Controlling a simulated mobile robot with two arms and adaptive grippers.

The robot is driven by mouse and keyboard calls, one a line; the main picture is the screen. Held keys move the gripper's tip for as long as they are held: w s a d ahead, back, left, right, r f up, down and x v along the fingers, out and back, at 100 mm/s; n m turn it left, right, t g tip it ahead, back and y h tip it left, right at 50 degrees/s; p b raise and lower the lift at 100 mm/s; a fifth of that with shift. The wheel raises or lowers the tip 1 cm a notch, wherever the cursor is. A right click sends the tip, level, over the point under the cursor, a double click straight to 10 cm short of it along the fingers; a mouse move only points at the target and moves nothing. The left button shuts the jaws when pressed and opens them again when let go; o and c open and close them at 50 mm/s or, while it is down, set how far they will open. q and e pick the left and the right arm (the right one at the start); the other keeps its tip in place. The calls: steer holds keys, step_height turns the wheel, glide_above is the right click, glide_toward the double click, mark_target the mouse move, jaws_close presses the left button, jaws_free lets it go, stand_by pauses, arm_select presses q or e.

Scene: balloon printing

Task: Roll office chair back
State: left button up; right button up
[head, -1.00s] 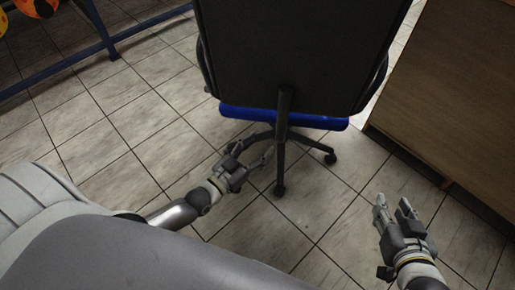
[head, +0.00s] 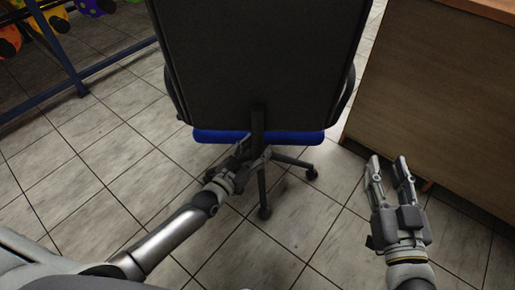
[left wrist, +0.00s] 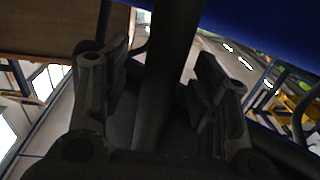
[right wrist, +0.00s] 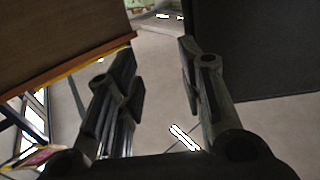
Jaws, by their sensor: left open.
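The office chair (head: 262,62) stands upright with its black back towards me, a blue seat (head: 290,137) and a black wheeled base (head: 264,213). My left gripper (head: 246,150) is at the chair's central upright below the seat. In the left wrist view its open fingers (left wrist: 155,85) are on either side of the dark upright (left wrist: 166,70). I cannot tell whether they touch it. My right gripper (head: 388,166) is open and empty, to the right of the chair and in front of the wooden desk. The chair back also shows in the right wrist view (right wrist: 270,45).
The wooden desk (head: 440,100) stands close on the chair's right. A blue metal frame (head: 60,50) with colourful balloons (head: 55,20) is at the upper left. Tiled floor (head: 100,180) lies free on the left and in front of the chair.

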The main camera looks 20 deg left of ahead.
arm_select(q)
steer(key=shift+w+d, duration=0.15)
steer(key=shift+w, duration=0.3)
jaws_close()
stand_by(0.5)
